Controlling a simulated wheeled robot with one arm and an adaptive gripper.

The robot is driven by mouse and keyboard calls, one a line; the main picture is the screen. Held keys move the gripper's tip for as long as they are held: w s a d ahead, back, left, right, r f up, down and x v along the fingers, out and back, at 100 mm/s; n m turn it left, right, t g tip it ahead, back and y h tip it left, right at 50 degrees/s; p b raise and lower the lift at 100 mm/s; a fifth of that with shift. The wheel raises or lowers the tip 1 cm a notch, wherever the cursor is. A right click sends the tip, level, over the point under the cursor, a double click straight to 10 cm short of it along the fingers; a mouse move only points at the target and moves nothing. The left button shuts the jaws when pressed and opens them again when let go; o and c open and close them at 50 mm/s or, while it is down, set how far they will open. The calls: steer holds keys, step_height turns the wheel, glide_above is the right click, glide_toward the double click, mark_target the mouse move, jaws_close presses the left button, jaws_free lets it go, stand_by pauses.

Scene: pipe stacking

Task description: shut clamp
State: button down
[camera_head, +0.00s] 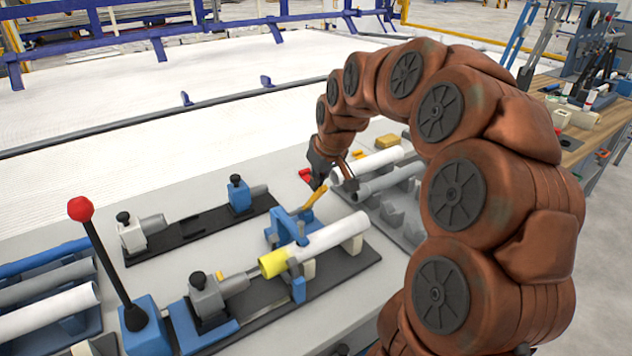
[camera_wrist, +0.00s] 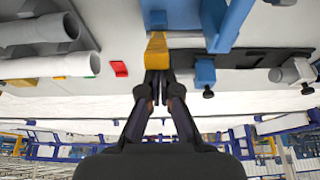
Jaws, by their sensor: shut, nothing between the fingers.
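The blue clamp (camera_head: 283,226) stands on the dark fixture plate, with its yellow handle (camera_head: 316,196) sticking up and tilted to the right. A white pipe (camera_head: 330,238) with a yellow end (camera_head: 273,263) lies along the fixture, passing by the clamp. My gripper (camera_head: 332,187) is above the clamp, right by the handle. In the wrist view the yellow handle (camera_wrist: 157,55) lies straight ahead of my gripper (camera_wrist: 157,76), whose fingers are shut and empty. The fingertips are at the handle's end; I cannot tell whether they touch it.
A lever with a red knob (camera_head: 80,208) stands at the left. Grey and white pipes (camera_head: 378,160) lie on a rack behind my gripper. Another fixture (camera_head: 185,228) with a blue block sits behind the clamp. A red piece (camera_wrist: 119,69) lies near the handle.

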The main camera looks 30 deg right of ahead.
steer(key=v, duration=1.1)
steer(key=s+a+f+g+p, duration=0.3)
steer(key=s+a+f, duration=0.1)
steer(key=s+a, duration=0.75)
steer(key=s+a+f+g+p, duration=0.1)
steer(key=s+a+f, duration=0.1)
steer(key=s, duration=0.7)
steer(key=s+a+f+g+p, duration=0.1)
steer(key=s+f, duration=0.3)
steer(key=s, duration=0.6)
steer(key=shift+s+a+f+m+g, duration=0.15)
steer(key=shift+a+f+m+g, duration=0.2)
steer(key=shift+a+g, duration=0.3)
steer(key=shift+d+r, duration=0.1)
